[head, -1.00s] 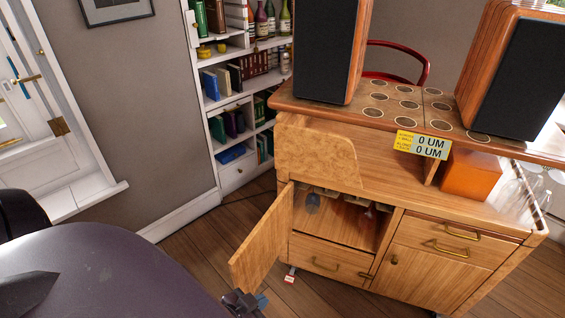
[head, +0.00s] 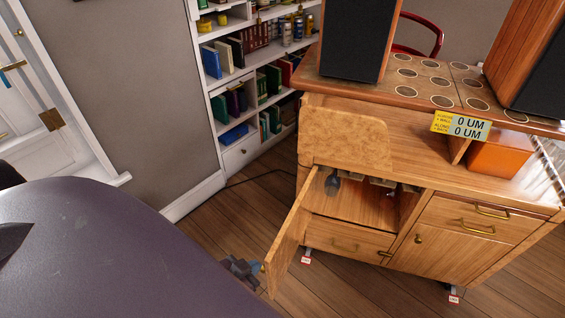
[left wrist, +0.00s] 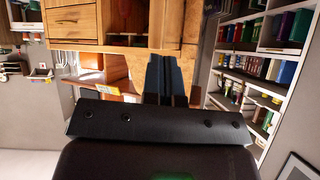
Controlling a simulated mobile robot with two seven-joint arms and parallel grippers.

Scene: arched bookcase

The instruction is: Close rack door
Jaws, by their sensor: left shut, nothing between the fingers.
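The rack door (head: 288,238) is a light wooden panel hinged at the left of the cabinet's open compartment (head: 346,203), and it stands open towards me. My left gripper (head: 243,272) is low in the head view, just left of the door's outer edge. Its fingers are shut and empty; I cannot tell whether they touch the door. In the left wrist view the shut fingers (left wrist: 168,80) point at the wooden cabinet (left wrist: 120,20), which appears upside down. My right gripper is not in view.
A white bookcase (head: 228,105) with books and bottles stands behind, left of the cabinet. Two speakers stand on the cabinet top, the left one (head: 352,40) near its edge. A drawer (head: 468,217) and a lower door (head: 430,255) are closed.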

